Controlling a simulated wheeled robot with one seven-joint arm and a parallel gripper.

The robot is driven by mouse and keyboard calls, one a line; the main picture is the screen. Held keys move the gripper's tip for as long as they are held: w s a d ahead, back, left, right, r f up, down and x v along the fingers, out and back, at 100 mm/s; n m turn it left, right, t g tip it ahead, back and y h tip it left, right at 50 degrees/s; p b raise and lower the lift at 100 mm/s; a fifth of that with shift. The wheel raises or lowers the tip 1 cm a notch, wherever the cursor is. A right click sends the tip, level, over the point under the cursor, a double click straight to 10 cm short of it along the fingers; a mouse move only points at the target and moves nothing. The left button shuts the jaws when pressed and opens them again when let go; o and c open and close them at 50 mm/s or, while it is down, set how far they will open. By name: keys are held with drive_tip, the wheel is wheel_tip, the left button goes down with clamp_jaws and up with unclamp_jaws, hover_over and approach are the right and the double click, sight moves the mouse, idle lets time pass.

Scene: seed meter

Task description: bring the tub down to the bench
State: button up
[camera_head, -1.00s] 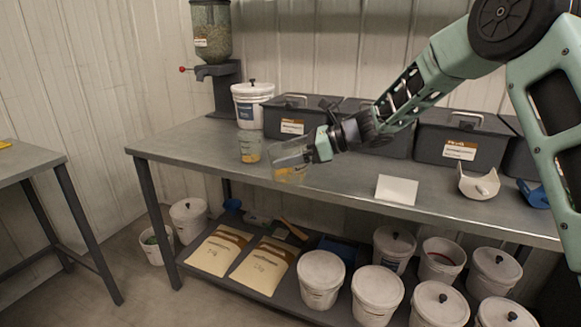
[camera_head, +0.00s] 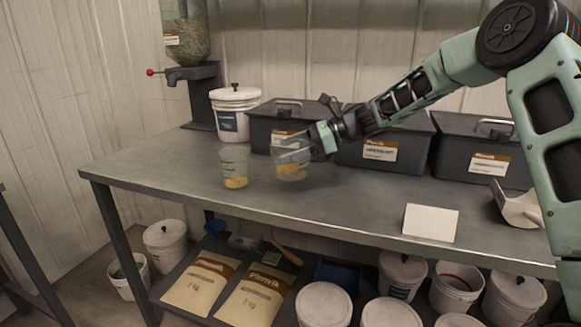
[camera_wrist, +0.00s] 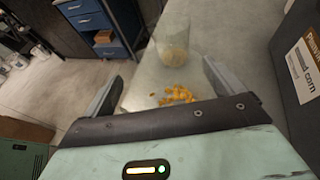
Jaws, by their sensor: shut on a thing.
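A clear tub (camera_head: 292,160) with yellow seed in its bottom is between the fingers of my gripper (camera_head: 306,146), at the back half of the bench (camera_head: 215,200). The gripper is shut on it from the right. In the wrist view, the seed (camera_wrist: 177,95) shows between the two fingers of the gripper (camera_wrist: 162,88), but the clear walls are hard to make out. I cannot tell whether the tub's base touches the bench.
A second clear tub (camera_head: 235,168) with a little yellow seed stands left of the held one. Dark lidded bins (camera_head: 345,150) and a white bucket (camera_head: 229,122) line the back. A white card (camera_head: 430,223) and scoop (camera_head: 517,206) are at right. The bench front between is clear.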

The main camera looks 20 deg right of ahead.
sight(292, 164)
drive_tip(key=shift+f, duration=2.1)
drive_tip(key=o, duration=0.6)
drive_tip(key=shift+o, duration=0.2)
drive_tip(key=v, duration=1.2)
drive_tip(key=shift+b, duration=0.4)
